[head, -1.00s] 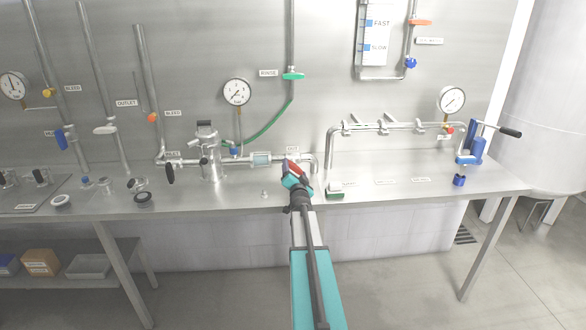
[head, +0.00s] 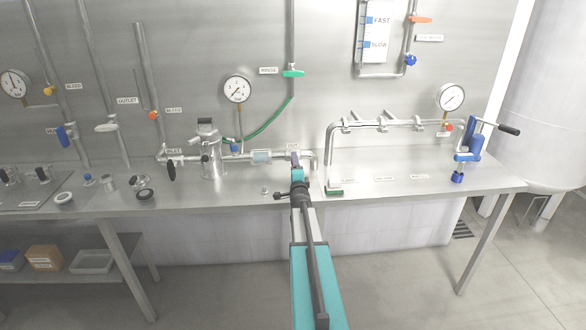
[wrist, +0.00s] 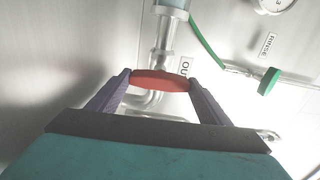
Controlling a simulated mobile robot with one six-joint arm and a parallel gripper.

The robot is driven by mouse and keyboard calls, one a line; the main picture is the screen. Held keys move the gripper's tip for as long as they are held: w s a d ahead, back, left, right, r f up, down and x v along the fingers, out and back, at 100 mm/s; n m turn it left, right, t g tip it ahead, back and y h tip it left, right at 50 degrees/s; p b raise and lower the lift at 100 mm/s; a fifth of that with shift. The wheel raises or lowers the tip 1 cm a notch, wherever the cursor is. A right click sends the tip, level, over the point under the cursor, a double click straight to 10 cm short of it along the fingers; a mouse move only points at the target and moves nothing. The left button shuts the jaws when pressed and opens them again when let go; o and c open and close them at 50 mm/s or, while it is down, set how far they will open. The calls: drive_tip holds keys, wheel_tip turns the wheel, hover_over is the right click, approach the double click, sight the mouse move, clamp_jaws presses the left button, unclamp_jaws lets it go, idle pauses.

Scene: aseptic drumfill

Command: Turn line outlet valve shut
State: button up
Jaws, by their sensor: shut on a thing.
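The line outlet valve's red handle (wrist: 160,80) shows in the wrist view between the two purple fingers of my gripper (wrist: 158,82). The fingers are shut on its two ends. The handle lies crosswise to the steel pipe (wrist: 165,38) behind it. A label (wrist: 186,70) beside it is partly hidden and reads "OU". In the head view my gripper (head: 296,166) is at the right end of the inlet line, just right of the sight glass (head: 262,157). The handle and valve body are hidden there by my gripper.
The filter housing (head: 212,155) stands left on the line. A green hose (head: 268,127) runs to the green rinse valve (head: 293,73). Right are the raised pipe (head: 380,126) and blue clamp (head: 468,152). The bench top (head: 400,185) is mostly clear at right.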

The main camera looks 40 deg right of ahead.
drive_tip(key=shift+w+r, duration=0.15)
drive_tip(key=shift+r, duration=0.2)
drive_tip(key=o, duration=1)
drive_tip(key=shift+d+f, duration=0.1)
drive_tip(key=shift+o, duration=0.2)
drive_tip(key=shift+f, duration=0.1)
drive_tip(key=shift+f, duration=0.1)
